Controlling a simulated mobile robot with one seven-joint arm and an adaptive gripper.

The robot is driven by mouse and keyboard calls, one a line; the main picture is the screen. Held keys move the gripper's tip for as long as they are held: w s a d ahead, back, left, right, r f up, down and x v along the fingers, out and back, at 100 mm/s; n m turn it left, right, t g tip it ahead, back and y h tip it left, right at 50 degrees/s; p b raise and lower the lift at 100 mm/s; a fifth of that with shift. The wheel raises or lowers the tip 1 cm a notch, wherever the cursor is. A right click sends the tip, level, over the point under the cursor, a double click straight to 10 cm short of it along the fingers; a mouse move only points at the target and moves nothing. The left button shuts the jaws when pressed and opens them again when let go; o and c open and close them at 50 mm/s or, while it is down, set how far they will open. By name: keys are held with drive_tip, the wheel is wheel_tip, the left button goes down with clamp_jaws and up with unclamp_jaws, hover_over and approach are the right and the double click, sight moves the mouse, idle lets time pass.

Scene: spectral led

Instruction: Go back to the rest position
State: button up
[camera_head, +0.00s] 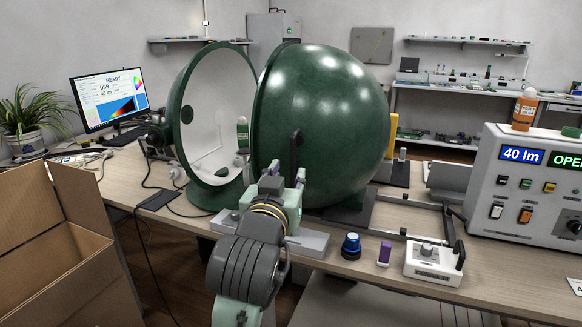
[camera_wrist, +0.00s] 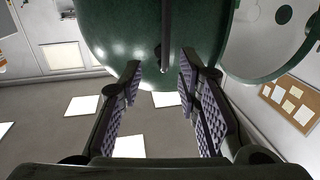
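The big dark green sphere (camera_head: 325,110) stands on the workbench. Its left half (camera_head: 195,120) is swung apart from it and shows a white inside. My gripper (camera_head: 275,172) is in front of the sphere's lower front, above the bench. In the wrist view my gripper (camera_wrist: 158,78) is open, its two purple-padded fingers well apart. A dark bar handle (camera_wrist: 166,35) on the green sphere (camera_wrist: 115,35) lies ahead between the fingertips. No finger is seen closed on it, and nothing is held.
A cardboard box (camera_head: 75,250) stands at the left front. A blue-topped knob (camera_head: 351,246), a purple block (camera_head: 384,254) and a white control box (camera_head: 434,262) lie right of my arm. A control panel (camera_head: 530,185) reads "40 lm" and "OPEN". A monitor (camera_head: 110,98) stands at left.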

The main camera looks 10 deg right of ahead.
drive_tip(key=shift+s+a, duration=0.25)
drive_tip(key=shift+s, duration=0.25)
